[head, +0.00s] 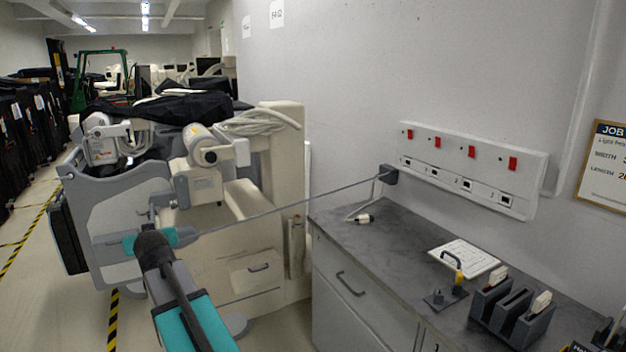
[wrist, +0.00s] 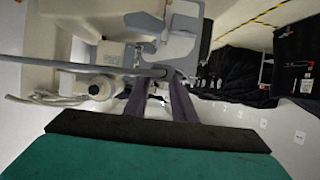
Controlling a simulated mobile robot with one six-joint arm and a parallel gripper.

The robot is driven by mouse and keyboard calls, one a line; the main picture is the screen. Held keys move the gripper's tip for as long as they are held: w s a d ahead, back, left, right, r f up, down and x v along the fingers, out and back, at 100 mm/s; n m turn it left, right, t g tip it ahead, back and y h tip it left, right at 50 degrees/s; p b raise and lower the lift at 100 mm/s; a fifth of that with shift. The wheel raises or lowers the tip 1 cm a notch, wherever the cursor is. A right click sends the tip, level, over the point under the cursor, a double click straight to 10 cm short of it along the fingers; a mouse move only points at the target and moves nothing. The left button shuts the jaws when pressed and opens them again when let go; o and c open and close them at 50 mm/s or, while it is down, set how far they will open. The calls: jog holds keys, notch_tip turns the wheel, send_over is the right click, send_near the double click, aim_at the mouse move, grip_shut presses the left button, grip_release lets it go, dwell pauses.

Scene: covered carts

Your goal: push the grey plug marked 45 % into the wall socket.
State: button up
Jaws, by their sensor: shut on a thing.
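The wall socket panel (head: 470,168), a long white strip with several red switches and dark sockets, is on the wall at right. My gripper (wrist: 164,80) is shut on the end of a long thin grey strap or bar (head: 290,205), which runs to a dark box (head: 388,175) on the wall. The strap also shows in the wrist view (wrist: 80,68). In the head view my gripper (head: 158,236) is left of the counter, and its fingertips are hidden. A small plug (head: 364,218) with a pale cable lies on the counter. No 45 % marking is legible.
The dark grey counter (head: 385,245) holds a white sheet (head: 465,258), a small fixture with a yellow part (head: 446,292), and a slotted dark rack (head: 510,312) with pale-topped pieces. A large pale machine (head: 270,200) stands at left. The strap spans the space before the counter.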

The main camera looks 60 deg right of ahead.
jog(key=s+d+r+m+g+h, duration=0.1)
jog(key=s+d+m+g+h, duration=0.15)
jog(key=s+d, duration=0.8)
jog(key=s+d+r+m+g+h, duration=0.1)
jog(key=s+d+m+g+h, duration=0.15)
jog(key=d, duration=1.45)
jog(key=s+d+r+m+g+h, duration=0.1)
jog(key=s+d+m+g+h, duration=0.2)
jog(key=s+d, duration=0.75)
jog(key=s+d+r+m+g, duration=0.2)
jog(key=s+d+m+g, duration=0.35)
jog(key=s+d, duration=1.3)
jog(key=s+d+r+m+g+y, duration=0.1)
jog(key=s+d, duration=0.3)
jog(key=s, duration=0.8)
jog(key=s+d+r+m+g+y, duration=0.1)
jog(key=s+d+m+g, duration=0.3)
jog(key=s, duration=0.7)
jog(key=shift+s+d+r+p, duration=0.4)
jog(key=shift+d+r+p, duration=0.1)
jog(key=shift+d, duration=0.1)
jog(key=shift+d, duration=0.15)
jog(key=s+d, duration=0.1)
jog(key=d, duration=0.1)
jog(key=s+d+p, duration=0.1)
jog(key=d, duration=0.1)
jog(key=shift+s, duration=0.15)
jog(key=shift+s+d+b, duration=0.2)
jog(key=shift+d+b, duration=0.1)
jog(key=shift+b, duration=0.05)
